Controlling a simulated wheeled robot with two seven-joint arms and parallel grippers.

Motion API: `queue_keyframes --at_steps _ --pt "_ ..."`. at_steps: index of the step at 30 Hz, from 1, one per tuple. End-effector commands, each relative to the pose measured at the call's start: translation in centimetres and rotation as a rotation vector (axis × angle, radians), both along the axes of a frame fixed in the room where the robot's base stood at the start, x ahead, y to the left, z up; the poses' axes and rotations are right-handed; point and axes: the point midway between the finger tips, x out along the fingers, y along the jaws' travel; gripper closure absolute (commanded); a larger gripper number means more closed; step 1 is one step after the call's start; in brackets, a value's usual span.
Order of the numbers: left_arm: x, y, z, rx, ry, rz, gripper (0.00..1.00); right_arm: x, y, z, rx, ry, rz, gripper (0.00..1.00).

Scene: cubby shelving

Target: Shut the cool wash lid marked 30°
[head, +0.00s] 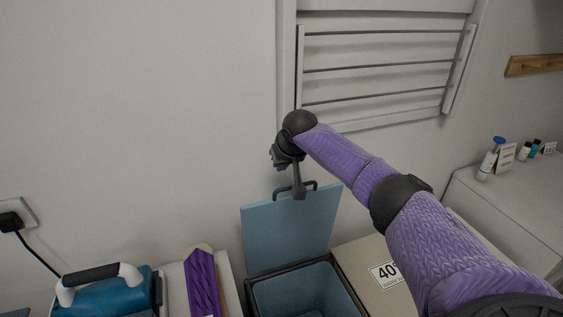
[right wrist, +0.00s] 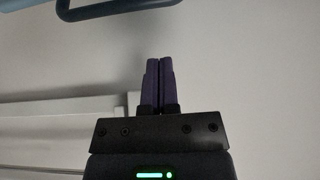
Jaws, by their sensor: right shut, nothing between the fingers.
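A blue lid (head: 290,232) stands open, near upright, at the back of an open bin (head: 305,290) with a dark rim and blue inside. No 30° mark shows on it. A dark handle (head: 310,186) sits at its top edge. My right gripper (head: 281,158) is just above the lid's top edge, close to the wall, shut and empty. In the right wrist view its shut purple fingers (right wrist: 158,82) point toward a dark bar (right wrist: 115,8), with a gap between. My left gripper is not in view.
To the right is a shut pale lid marked 40° (head: 385,273), partly behind my right arm. A drying rack (head: 385,70) hangs on the wall above. A purple brush-like item (head: 202,282) and a teal appliance (head: 110,293) stand at left; bottles (head: 490,160) at right.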

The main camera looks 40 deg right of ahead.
Motion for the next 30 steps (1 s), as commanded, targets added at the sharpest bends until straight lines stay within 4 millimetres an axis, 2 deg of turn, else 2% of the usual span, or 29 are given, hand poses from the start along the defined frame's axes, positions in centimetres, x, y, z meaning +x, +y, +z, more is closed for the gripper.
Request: queue_keyframes --at_steps 1,3,12,14,19,24,30 --pt "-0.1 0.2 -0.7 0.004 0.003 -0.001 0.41 0.5 -0.1 -1.2 0.002 0.002 -0.003 1.0" --pt "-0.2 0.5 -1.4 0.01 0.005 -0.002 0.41 1.2 -0.3 -2.4 0.003 0.001 -0.002 1.0" --pt "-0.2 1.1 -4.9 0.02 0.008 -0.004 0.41 3.2 -0.9 -6.0 -0.001 0.0 -0.001 1.0" --pt "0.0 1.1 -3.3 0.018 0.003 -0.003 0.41 2.6 -1.0 -4.9 -0.006 -0.002 0.002 1.0" --pt "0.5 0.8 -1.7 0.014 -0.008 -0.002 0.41 1.2 -0.4 -4.6 -0.005 0.001 0.004 1.0" --pt "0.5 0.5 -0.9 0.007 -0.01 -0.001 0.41 -0.1 -0.1 -4.6 -0.005 -0.002 0.001 1.0" --pt "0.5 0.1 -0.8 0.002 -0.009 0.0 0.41 -0.7 0.2 -4.8 -0.003 0.0 0.001 1.0"
